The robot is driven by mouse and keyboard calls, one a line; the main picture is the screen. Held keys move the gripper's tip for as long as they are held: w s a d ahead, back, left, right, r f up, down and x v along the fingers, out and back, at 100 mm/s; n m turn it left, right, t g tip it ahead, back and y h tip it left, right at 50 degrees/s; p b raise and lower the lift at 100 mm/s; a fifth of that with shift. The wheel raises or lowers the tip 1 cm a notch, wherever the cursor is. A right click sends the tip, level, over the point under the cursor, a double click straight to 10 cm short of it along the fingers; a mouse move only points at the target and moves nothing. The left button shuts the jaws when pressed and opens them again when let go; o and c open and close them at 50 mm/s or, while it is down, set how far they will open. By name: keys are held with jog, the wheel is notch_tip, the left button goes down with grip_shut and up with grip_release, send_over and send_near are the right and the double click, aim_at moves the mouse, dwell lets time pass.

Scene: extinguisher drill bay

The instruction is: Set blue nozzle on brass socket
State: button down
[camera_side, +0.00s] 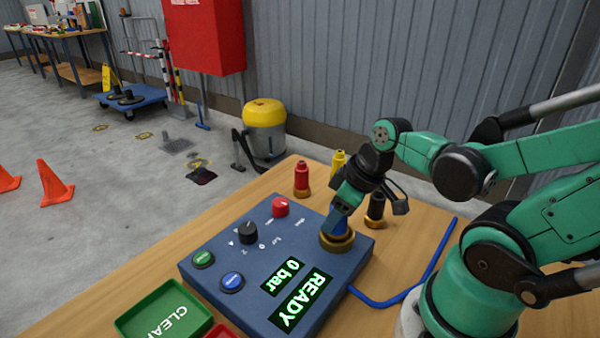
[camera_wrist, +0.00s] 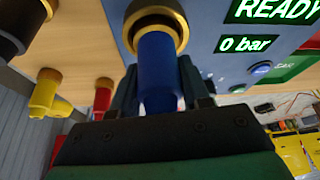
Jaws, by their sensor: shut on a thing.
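My gripper (camera_side: 343,208) is shut on the blue nozzle (camera_side: 338,226), which is upright over the brass socket (camera_side: 337,241) on the blue panel box. In the wrist view the blue nozzle (camera_wrist: 157,72) lies between my fingers (camera_wrist: 157,85). Its far end is at the brass socket ring (camera_wrist: 156,14) and appears to be in it or touching it. How deep it sits is hidden.
The blue panel box (camera_side: 235,285) has knobs, buttons and screens reading "READY" and "0 bar". Red (camera_side: 302,178), yellow (camera_side: 339,162) and black (camera_side: 376,206) nozzles stand on brass bases behind it. A blue hose (camera_side: 420,280) lies at right. A green tray (camera_side: 165,312) stands at front left.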

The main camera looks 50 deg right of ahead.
jog(key=shift+f, duration=0.1)
jog(key=c, duration=0.7)
grip_release()
jog(key=shift+w+r+m, duration=0.2)
jog(key=shift+w+m, duration=0.1)
jog(key=shift+m, duration=0.1)
jog(key=shift+w+a+r+m+t, duration=0.45)
jog(key=shift+w+r+m, duration=0.25)
jog(key=shift+w+r, duration=0.2)
jog(key=shift+t+h, duration=0.4)
jog(key=shift+t, duration=0.45)
jog(key=a+r, duration=0.1)
jog(key=w+a+r, duration=0.1)
jog(key=r, duration=0.1)
jog(key=a+r, duration=0.1)
jog(key=shift+w+a+r, duration=0.2)
jog(key=shift+w+a, duration=0.05)
jog(key=shift+w, duration=0.1)
